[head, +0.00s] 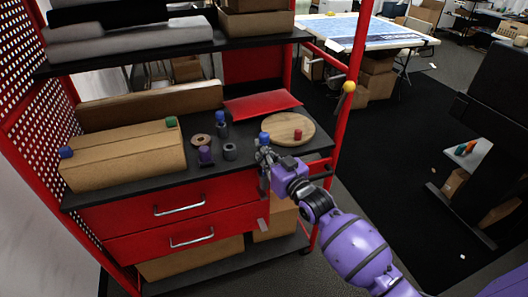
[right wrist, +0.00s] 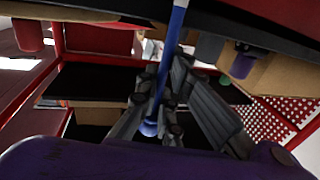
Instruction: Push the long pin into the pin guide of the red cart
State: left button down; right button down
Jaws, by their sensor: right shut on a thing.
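The red cart (head: 185,205) stands at the left of the head view, with a dark worktop and two red drawers. My right gripper (head: 264,160) is at the worktop's front edge, near its right part. It is shut on a long blue pin (right wrist: 173,45), whose blue top (head: 264,137) shows just above the fingers. In the right wrist view the slim pin runs between my right gripper's fingers (right wrist: 165,85), with a wider blue end (right wrist: 149,128). I cannot make out the pin guide clearly. My left gripper is not in view.
A round wooden board (head: 289,130) with a red peg (head: 298,134) lies right of the gripper. A purple peg (head: 205,155), a grey ring (head: 230,152) and a cardboard box (head: 125,165) are to its left. A red post (head: 345,110) rises at the cart's right.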

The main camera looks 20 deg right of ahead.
jog(key=shift+f, duration=0.55)
jog(key=shift+f+b, duration=0.55)
jog(key=shift+f, duration=0.1)
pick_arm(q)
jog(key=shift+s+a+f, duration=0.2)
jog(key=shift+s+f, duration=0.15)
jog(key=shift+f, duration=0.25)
pick_arm(e)
jog(key=shift+r, duration=0.1)
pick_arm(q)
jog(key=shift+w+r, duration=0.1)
